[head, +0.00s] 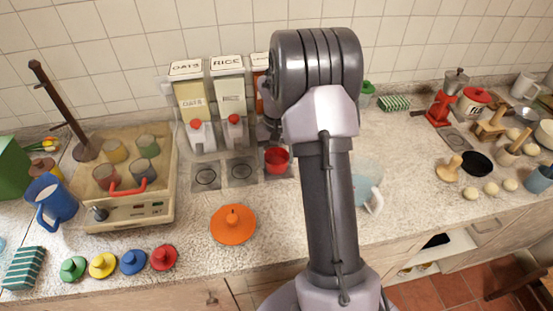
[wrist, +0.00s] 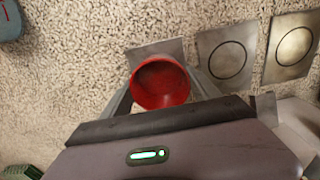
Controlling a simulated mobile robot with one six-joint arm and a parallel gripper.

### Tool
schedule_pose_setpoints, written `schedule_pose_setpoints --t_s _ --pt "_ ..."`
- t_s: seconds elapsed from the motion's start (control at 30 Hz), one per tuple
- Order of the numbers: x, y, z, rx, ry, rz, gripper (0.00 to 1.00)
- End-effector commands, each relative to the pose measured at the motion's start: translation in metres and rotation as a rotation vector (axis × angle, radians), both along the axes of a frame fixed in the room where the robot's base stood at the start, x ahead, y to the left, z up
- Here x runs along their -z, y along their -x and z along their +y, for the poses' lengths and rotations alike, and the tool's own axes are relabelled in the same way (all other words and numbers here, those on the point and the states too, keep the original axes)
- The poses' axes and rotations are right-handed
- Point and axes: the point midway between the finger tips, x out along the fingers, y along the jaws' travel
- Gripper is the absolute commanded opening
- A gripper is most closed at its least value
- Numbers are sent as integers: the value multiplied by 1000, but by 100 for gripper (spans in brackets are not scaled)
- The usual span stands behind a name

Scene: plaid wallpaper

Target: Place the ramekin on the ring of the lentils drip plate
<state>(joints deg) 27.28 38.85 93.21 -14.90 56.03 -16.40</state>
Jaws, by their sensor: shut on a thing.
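The red ramekin (head: 277,160) is upright in front of the third dispenser. In the wrist view, the ramekin (wrist: 160,84) sits between the two fingers of my gripper (wrist: 166,95), which is shut on it. The lentils drip plate (wrist: 142,56) is a grey square partly under the ramekin in that view; its ring is hidden. I cannot tell whether the ramekin touches the plate. The lentils dispenser (head: 261,62) is mostly hidden behind my arm.
The oats (head: 188,70) and rice (head: 227,66) dispensers stand to the left, with empty ringed plates (head: 206,177) (head: 242,172) before them. An orange lid (head: 233,224) lies in front. A clear jug (head: 368,185) stands right of my arm.

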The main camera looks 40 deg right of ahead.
Motion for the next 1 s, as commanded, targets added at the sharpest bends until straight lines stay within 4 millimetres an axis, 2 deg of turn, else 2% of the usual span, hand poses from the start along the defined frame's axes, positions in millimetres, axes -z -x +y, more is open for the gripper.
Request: schedule_pose_setpoints --t_s 0.27,0.3,0.4,0.67,0.77,0.87,1.0 --pt "2 0 0 0 0 -1 27" --pt "3 0 0 0 0 -1 74" --pt "2 0 0 0 0 -1 92" --pt "2 0 0 0 0 -1 92" --pt "-8 0 0 0 1 -2 92" --pt "-32 0 0 1 2 -4 92" --pt "-76 -1 0 0 2 -5 92"
